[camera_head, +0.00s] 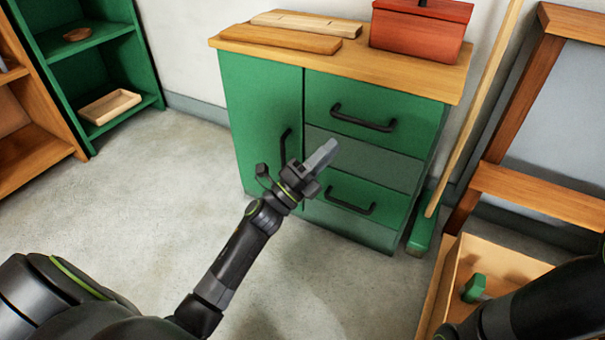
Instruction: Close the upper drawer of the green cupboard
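The green cupboard (262,100) stands against the back wall. It has a door on the left and two drawers on the right. The upper drawer (400,101) has a dark bar handle (362,118). A darker band lies below its front, and I cannot tell how far it is out. The lower drawer (385,205) has a similar handle (350,198). My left gripper (325,153) shows in front of the cupboard, below and left of the upper handle. Its grey fingers look together and hold nothing visible. It hides part of the drawers' left side. My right gripper is out of view.
Wooden boards (282,39) and a red box (420,30) rest on the cupboard top. A broom (474,105) leans at its right. A wooden crate (505,262) with a green object stands at the lower right. The floor to the left is clear.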

